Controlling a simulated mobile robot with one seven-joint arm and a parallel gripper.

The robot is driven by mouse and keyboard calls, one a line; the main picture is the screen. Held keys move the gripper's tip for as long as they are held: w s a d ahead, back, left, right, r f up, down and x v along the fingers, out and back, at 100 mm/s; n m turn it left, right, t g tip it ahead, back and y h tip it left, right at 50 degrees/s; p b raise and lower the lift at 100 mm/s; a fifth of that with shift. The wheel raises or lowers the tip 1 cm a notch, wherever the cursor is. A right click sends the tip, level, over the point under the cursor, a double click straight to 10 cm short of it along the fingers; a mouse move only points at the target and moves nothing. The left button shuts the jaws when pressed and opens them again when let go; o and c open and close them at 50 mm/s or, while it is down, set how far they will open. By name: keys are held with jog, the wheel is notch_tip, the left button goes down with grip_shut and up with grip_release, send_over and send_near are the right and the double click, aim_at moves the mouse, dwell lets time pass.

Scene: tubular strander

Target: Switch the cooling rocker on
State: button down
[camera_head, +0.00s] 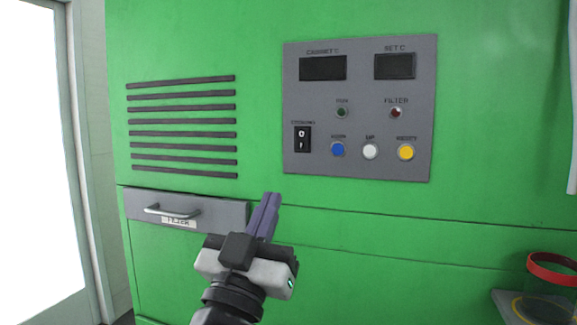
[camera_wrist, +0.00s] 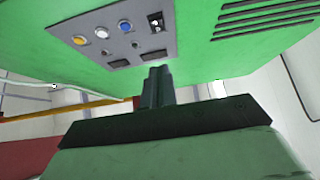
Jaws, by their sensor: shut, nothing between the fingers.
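The cooling rocker (camera_head: 302,139) is a small black switch with white marks at the lower left of a grey control panel (camera_head: 360,165) on a green cabinet. The rocker also shows in the wrist view (camera_wrist: 155,22), where the panel appears upside down. Its exact tilt is too small to tell. My gripper (camera_head: 270,200) is shut and empty. In the head view it shows below and to the left of the rocker, apart from it. In the wrist view its closed fingers (camera_wrist: 157,85) point toward the cabinet, with the panel beyond them.
The panel carries blue (camera_head: 338,150), white (camera_head: 370,152) and yellow (camera_head: 405,152) buttons, two dark displays and two small lamps. A vent (camera_head: 182,121) and a filter drawer with a protruding handle (camera_head: 172,212) are at left. A red-rimmed container (camera_head: 552,270) stands at lower right.

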aim_at(301, 143)
jog(key=shift+w+r, duration=0.1)
jog(key=shift+r, duration=0.05)
jog(key=p+x, duration=0.4)
jog(key=p, duration=0.2)
jog(key=f+p+x, duration=0.1)
jog(key=p+x, duration=0.3)
jog(key=p, duration=0.2)
jog(key=w+p+x, duration=0.1)
jog(key=p+x, duration=0.3)
jog(key=p, duration=0.2)
jog(key=shift+d+f, duration=0.25)
jog(key=shift+f, duration=0.05)
jog(key=shift+w+d+f+p, duration=0.2)
jog(key=shift+w+p, duration=0.1)
jog(key=shift+w, duration=0.3)
jog(key=shift+f, duration=0.1)
